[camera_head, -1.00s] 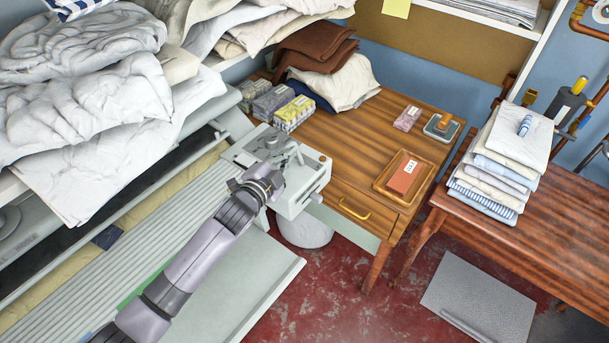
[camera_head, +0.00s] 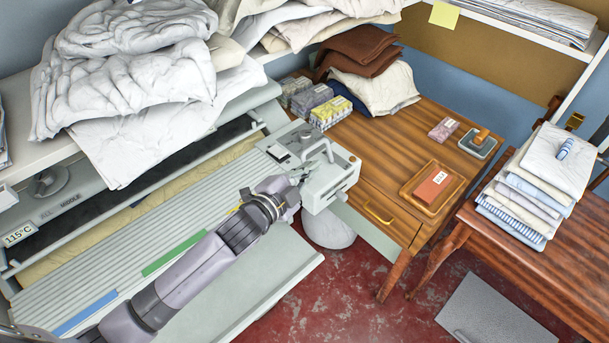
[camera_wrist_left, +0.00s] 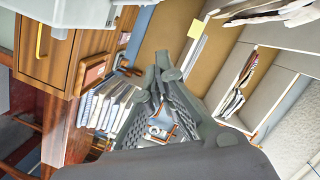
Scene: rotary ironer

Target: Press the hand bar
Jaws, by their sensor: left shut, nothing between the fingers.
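The ironer (camera_head: 140,229) runs diagonally across the left of the head view, with a ribbed grey surface bearing green and blue strips. A long thin light rail (camera_head: 140,197) runs along its padded, cream-coloured part; I cannot tell for sure whether this is the hand bar. My left gripper (camera_head: 318,156) is over the grey end housing (camera_head: 335,187) at the ironer's right end. Whether it touches the housing is unclear. In the left wrist view its fingers (camera_wrist_left: 165,66) are shut with nothing between them. My right gripper is not in view.
White bedding (camera_head: 145,85) is heaped above the ironer. A wooden desk (camera_head: 400,140) stands beyond the end housing, with boxes, folded cloths and a tray (camera_head: 458,188). A folded linen stack (camera_head: 535,185) is on a table at right. Red floor (camera_head: 365,275) shows between.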

